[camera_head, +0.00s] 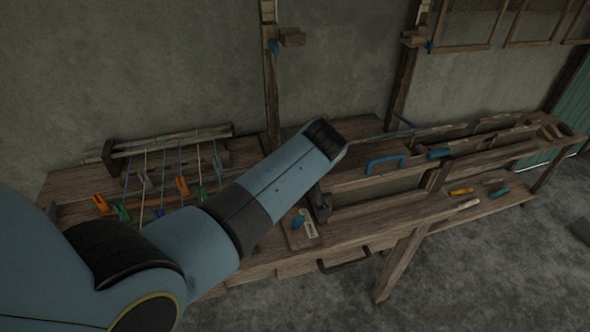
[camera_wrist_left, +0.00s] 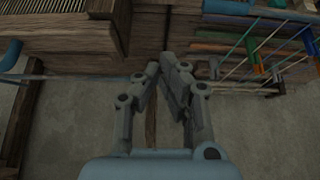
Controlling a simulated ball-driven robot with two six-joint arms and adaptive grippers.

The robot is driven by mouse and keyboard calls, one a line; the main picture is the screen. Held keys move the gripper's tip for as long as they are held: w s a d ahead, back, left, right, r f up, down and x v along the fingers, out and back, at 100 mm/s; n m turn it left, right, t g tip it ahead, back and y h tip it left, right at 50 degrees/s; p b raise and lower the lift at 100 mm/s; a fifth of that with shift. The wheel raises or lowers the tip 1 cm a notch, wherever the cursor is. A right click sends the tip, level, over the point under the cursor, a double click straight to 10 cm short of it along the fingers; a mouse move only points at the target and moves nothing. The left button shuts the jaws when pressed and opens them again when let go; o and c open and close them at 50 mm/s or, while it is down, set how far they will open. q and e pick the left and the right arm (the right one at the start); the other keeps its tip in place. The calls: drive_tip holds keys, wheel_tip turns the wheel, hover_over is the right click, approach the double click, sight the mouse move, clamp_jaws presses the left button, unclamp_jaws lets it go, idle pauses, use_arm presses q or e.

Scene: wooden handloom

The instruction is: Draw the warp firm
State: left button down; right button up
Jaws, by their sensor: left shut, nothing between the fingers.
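The wooden handloom (camera_head: 350,234) stretches along the wall. Thin white, blue and green warp threads (camera_head: 144,170) hang across its left part, with orange and green clips on them; they also show at the right of the left wrist view (camera_wrist_left: 282,50). A blue handle (camera_head: 385,164) sits on the loom's middle. A blue knob (camera_head: 299,221) stands on a small wooden plate in front. My left arm crosses the head view and its fingers cannot be made out there. In the left wrist view my left gripper (camera_wrist_left: 165,68) is shut and empty, by a wooden beam. My right gripper is not in view.
Upright posts (camera_head: 270,75) rise behind the loom, with framed panels at the upper right. A lower shelf (camera_head: 478,205) holds yellow, teal and pale tools. A dark curved bar (camera_head: 344,264) sticks out at the front. The grey floor in front is open.

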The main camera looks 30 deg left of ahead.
use_arm(q)
drive_tip(key=shift+s+d+r, duration=0.7)
drive_tip(key=shift+d+r, duration=0.25)
drive_tip(key=shift+r, duration=0.1)
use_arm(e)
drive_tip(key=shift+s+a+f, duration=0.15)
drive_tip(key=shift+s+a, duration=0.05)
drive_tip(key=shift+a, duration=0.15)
